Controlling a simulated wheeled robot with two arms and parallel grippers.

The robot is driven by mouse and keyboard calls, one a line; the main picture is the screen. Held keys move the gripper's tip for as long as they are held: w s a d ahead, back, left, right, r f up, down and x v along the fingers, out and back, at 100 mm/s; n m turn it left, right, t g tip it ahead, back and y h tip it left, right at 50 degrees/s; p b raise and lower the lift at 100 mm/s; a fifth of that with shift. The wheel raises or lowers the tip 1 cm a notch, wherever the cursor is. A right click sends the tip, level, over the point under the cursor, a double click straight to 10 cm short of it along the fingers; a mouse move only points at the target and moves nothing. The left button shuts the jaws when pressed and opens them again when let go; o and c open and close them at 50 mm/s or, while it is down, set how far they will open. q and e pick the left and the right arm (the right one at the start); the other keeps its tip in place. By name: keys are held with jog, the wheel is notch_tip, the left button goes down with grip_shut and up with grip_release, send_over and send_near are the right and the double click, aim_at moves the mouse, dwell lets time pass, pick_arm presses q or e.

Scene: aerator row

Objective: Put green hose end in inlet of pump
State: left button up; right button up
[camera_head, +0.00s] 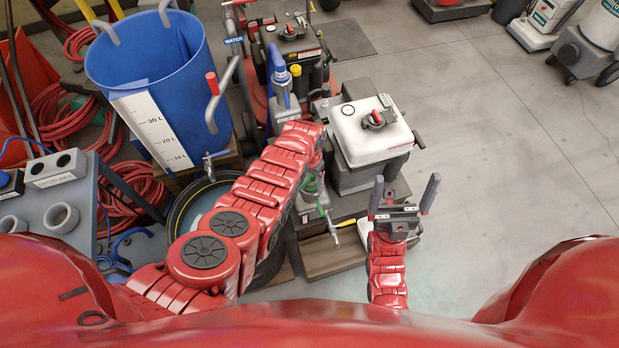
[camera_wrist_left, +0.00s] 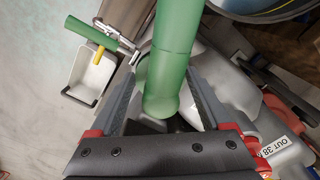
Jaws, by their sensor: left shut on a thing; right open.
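In the left wrist view, the green hose end (camera_wrist_left: 172,62) stands between the two fingers of my left gripper (camera_wrist_left: 163,88), which is shut on it. The grey body of the pump (camera_wrist_left: 232,88) lies beyond the right finger, with a label starting "OUT 38". I cannot make out the inlet or tell whether the hose touches it. In the head view, green parts (camera_head: 312,188) show beside my left forearm, which hides most of that gripper. The pump unit with the white tank (camera_head: 366,130) stands to the right. My right gripper (camera_head: 405,186) is open and empty in front of it.
A blue water tub (camera_head: 150,72) stands at the left, near red coiled hoses (camera_head: 62,110). A grey bench (camera_head: 50,205) holds pipe fittings. A green-and-metal valve with a yellow part (camera_wrist_left: 98,42) is near a white bin (camera_wrist_left: 90,78).

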pick_arm(q)
jog(key=shift+f+b, duration=0.3)
jog(key=shift+f, duration=0.1)
jog(key=o, duration=1.4)
